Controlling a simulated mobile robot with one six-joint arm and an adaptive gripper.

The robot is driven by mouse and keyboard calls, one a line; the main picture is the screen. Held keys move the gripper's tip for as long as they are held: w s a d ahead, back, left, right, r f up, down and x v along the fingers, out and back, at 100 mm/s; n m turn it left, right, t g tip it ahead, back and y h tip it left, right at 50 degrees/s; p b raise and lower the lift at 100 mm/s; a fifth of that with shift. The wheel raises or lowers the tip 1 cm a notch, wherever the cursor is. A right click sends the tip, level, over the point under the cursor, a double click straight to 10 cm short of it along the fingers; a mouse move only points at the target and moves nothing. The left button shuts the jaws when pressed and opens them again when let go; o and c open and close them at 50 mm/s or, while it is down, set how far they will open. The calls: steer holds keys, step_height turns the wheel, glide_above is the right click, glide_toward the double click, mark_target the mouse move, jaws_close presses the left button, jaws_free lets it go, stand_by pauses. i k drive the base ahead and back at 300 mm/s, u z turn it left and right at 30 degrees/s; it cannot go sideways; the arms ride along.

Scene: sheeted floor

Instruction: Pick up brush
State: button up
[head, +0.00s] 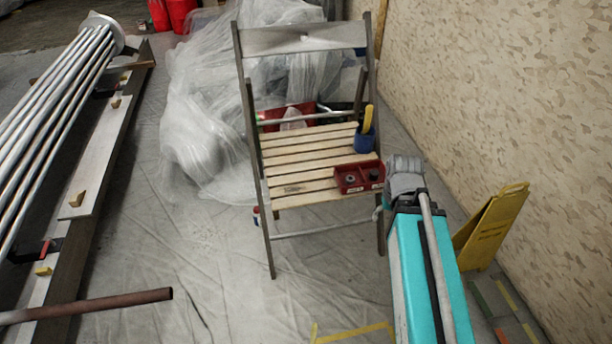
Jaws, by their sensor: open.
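A yellow handle (368,118), which looks like the brush's, stands nearly upright in a blue cup (364,141). Its lower end is hidden inside the cup, so I see no bristles. The cup stands at the right rear of the slatted seat of a wooden folding chair (300,172). My teal arm rises at the lower right, and its grey joint is just right of the seat. I cannot make out my gripper or its fingers in this view.
A red divided box (358,177) sits at the seat's front right, before the cup. The chair's backrest (303,39) rises behind. A yellow folding sign (489,228) stands near the right wall. Metal pipes (50,120) lie at left. Sheeted floor before the chair is mostly clear.

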mark_target(369, 108)
steer(key=z, duration=0.55)
steer(key=k, duration=1.35)
steer(key=z, duration=0.1)
steer(key=i, duration=0.75)
steer(key=u, duration=0.65)
steer(key=i, duration=1.15)
steer(key=z, duration=0.55)
